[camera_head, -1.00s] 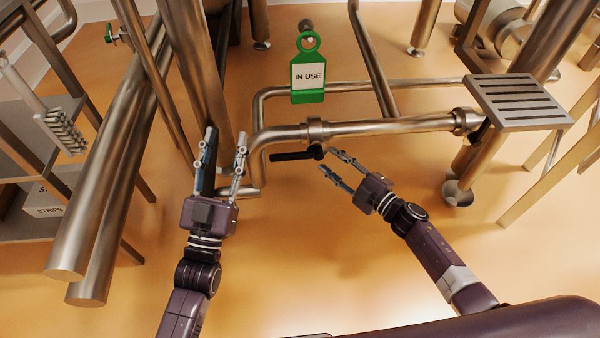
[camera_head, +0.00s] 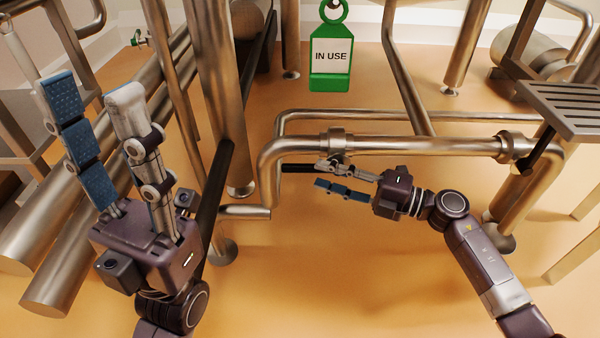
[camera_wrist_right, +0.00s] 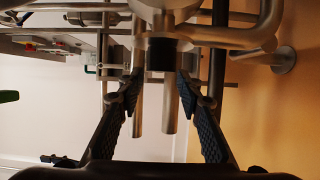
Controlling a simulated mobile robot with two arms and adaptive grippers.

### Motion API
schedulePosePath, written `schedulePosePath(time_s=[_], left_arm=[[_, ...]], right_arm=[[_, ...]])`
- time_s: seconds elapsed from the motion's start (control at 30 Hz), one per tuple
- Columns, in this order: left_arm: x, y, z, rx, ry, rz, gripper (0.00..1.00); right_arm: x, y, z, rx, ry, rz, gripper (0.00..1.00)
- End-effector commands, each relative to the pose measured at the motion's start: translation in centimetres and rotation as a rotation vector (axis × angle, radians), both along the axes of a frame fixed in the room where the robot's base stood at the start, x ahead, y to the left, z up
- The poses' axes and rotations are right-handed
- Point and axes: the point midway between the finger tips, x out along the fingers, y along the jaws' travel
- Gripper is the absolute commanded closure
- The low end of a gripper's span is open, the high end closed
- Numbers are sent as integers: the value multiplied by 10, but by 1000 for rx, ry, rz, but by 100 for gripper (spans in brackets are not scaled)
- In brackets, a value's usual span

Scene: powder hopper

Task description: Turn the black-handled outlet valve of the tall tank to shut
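The black valve handle (camera_head: 298,168) sits under the horizontal steel outlet pipe (camera_head: 400,145), pointing left and roughly parallel to it. Its right end is hidden by my right gripper. My right gripper (camera_head: 318,174) points left at the handle, its fingers apart; I cannot tell whether they touch it. In the right wrist view, a short black part (camera_wrist_right: 162,55), possibly the handle, shows beyond and between the spread fingertips (camera_wrist_right: 160,85). My left gripper (camera_head: 88,88) is open and empty, raised at the left, away from the valve. The tall tank's body is not clearly visible.
A green "IN USE" tag (camera_head: 331,55) hangs behind the pipe. Steel legs (camera_head: 215,95) stand left of the valve. A slotted metal step (camera_head: 575,105) and another black handle (camera_head: 536,156) are at the right.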

Motion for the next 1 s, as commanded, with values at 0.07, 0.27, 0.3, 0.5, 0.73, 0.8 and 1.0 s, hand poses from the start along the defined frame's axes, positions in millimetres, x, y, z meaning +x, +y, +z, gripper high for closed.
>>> schedulePosePath(time_s=[0.07, 0.27, 0.3, 0.5, 0.73, 0.8, 1.0], left_arm=[[0, 0, 0, 1, -12, 0, 60], [0, -2, 4, 4, -42, 3, 60], [0, -2, 5, 5, -48, 3, 60], [-1, -3, 9, 8, -65, 4, 60], [-1, -3, 10, 8, -64, 4, 60], [0, -3, 10, 8, -64, 4, 60], [0, -3, 10, 8, -63, 3, 60]], right_arm=[[5, 12, -1, 4, -2, 1, 67], [17, 43, -1, 5, -2, 0, 67], [19, 47, -1, 4, -1, 0, 67], [26, 62, 0, 4, 2, -2, 67], [27, 63, 0, 3, 2, -2, 67], [27, 63, 0, 3, 2, -2, 69], [26, 63, 0, 3, 2, -2, 91]])
